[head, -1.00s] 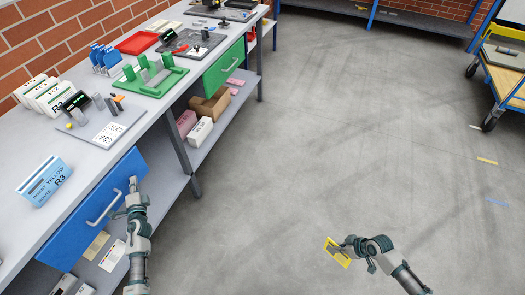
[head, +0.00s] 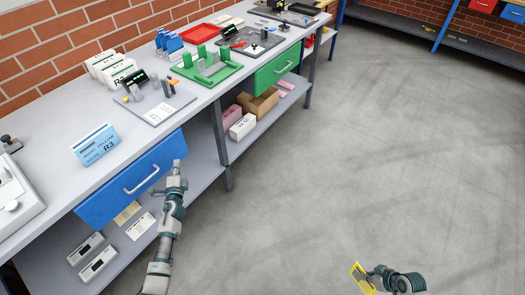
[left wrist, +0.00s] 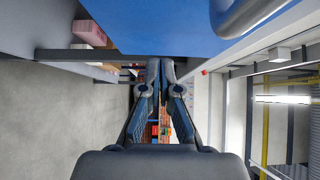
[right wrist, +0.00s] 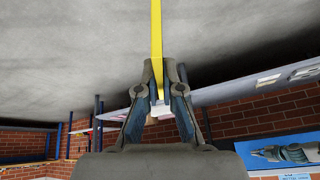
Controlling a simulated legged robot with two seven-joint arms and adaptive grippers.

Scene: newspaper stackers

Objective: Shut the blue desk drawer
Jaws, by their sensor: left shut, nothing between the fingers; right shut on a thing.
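The blue desk drawer (head: 112,196) is under the front edge of the grey desk. Its front looks about level with that edge, and I cannot tell whether a small gap is left. A pale bar handle (head: 142,180) crosses its front. My left gripper (head: 178,164) is shut and empty at the right end of the drawer front, right of the handle. I cannot tell whether it touches. In the left wrist view the blue front (left wrist: 150,25) is close above the shut fingers (left wrist: 153,65). My right gripper (head: 370,275) is shut on a yellow frame (head: 356,270) over open floor.
The desk top (head: 150,135) holds a light blue R3 box (head: 96,145), white binders (head: 110,68) and a green fixture (head: 207,66). A green drawer (head: 277,70) is further along. A desk leg (head: 221,150) stands right of my left gripper. The floor to the right is clear.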

